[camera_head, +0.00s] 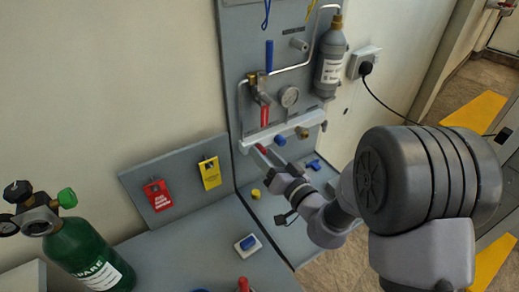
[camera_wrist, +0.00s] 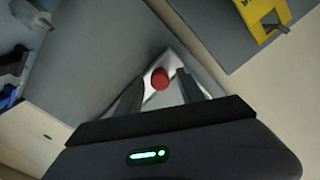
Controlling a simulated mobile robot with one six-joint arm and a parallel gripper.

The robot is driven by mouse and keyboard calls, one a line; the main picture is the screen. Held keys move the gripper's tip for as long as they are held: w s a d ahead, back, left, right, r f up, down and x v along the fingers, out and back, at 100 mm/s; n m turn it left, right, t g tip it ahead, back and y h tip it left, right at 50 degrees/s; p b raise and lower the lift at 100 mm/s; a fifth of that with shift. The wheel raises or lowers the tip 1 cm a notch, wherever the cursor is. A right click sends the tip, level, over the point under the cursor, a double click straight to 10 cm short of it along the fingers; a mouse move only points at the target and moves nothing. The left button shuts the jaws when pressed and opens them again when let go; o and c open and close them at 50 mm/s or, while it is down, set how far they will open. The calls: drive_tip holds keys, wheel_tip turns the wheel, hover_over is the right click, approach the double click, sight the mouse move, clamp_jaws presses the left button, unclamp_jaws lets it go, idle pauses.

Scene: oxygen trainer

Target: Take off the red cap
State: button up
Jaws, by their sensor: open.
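The red cap (camera_head: 261,148) is at the left end of the short pipe stub below the white rail on the grey panel, partly hidden by my gripper in the head view. In the wrist view the round red cap (camera_wrist: 160,79) shows end-on, between my two fingers. My gripper (camera_head: 267,156) is open, with its fingertips close to the cap. In the wrist view the fingers of my gripper (camera_wrist: 160,75) stand on either side of the cap, with gaps visible; I see no contact.
A white rail (camera_head: 285,131) runs just over my gripper. Red (camera_head: 158,195) and yellow (camera_head: 210,173) tags hang at left. A green cylinder (camera_head: 90,260) stands front left.

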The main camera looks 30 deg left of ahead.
drive_tip(key=shift+v, duration=1.15)
drive_tip(key=shift+d+m, duration=0.1)
drive_tip(key=shift+m, duration=0.6)
drive_tip(key=m, duration=0.5)
drive_tip(key=shift+m+p, duration=0.3)
drive_tip(key=shift+p, duration=0.05)
drive_tip(key=m+p, duration=0.1)
drive_tip(key=m, duration=0.3)
drive_tip(key=shift+r+m, duration=0.1)
drive_tip(key=shift+m, duration=0.3)
drive_tip(key=shift+m+p, duration=0.45)
drive_tip(key=shift+m, duration=0.55)
drive_tip(key=m+p, duration=0.1)
drive_tip(key=m, duration=0.1)
drive_tip(key=shift+m, duration=0.7)
drive_tip(key=shift+p, duration=0.3)
